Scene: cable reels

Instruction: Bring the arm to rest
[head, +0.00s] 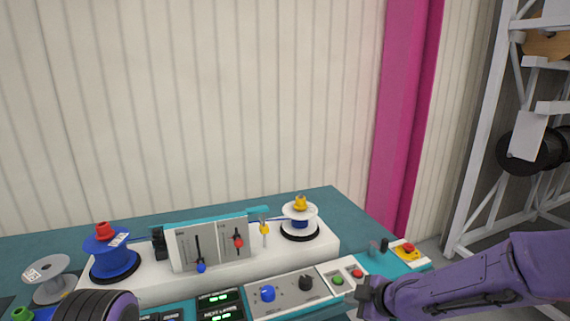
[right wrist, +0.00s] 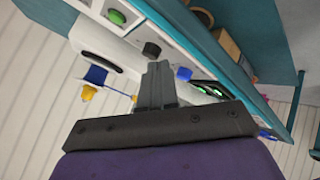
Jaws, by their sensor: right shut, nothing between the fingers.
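My right arm comes in from the right in the head view. Its gripper (head: 370,297) is over the front right of the teal bench, close by the panel with a green and a red button (head: 345,278). In the right wrist view the two fingers (right wrist: 158,85) are together with nothing between them. Behind them are a black knob (right wrist: 151,50), a blue knob (right wrist: 183,73) and a green button (right wrist: 116,17). I cannot tell whether the fingertips touch the panel. A dark ribbed part of my left arm shows at the bottom left of the head view; its fingers are not seen.
The teal bench (head: 335,205) carries a blue reel (head: 112,262), a white reel with a yellow top (head: 300,220) and a lever panel (head: 210,243). A grey spool (head: 48,275) is at the left. A red stop button (head: 408,248) is at the right corner. A rack (head: 483,130) stands right.

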